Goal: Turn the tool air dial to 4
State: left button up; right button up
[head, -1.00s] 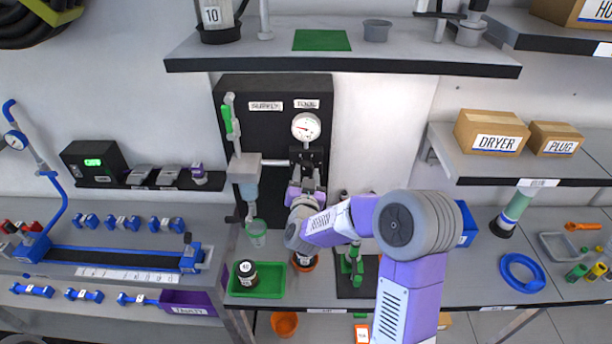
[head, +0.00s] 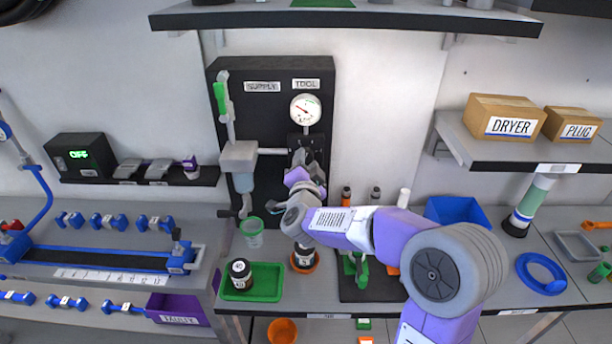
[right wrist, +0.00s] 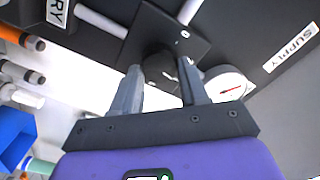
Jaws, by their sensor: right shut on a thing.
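The black panel (head: 270,130) on the wall carries the SUPPLY and TOOL labels. Below the TOOL label (head: 306,84) is a round white gauge (head: 305,109) with a red needle pointing up and left; its numbers are too small to read. The gauge also shows in the right wrist view (right wrist: 227,86). The dark tool air dial (right wrist: 160,70) sits on a square black plate below the gauge. My right gripper (head: 304,158) reaches up to it, and its two grey fingers (right wrist: 161,90) are shut on the dial, one each side. My left gripper is out of view.
A shelf (head: 350,20) juts out above the panel. A regulator with a grey-blue bowl (head: 240,170) stands left of my gripper. Below are a green tray (head: 265,284) with a dark jar (head: 240,274), and another jar (head: 303,257). A blue bin (head: 458,212) is to the right.

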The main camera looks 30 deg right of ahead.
jog(key=shift+m+b, duration=1.4)
jog(key=o, duration=1.1)
jog(key=shift+c, duration=0.2)
jog(key=v, duration=0.7)
jog(key=shift+s+a, duration=0.15)
jog(key=shift+s, duration=0.1)
jog(key=shift+f, duration=0.1)
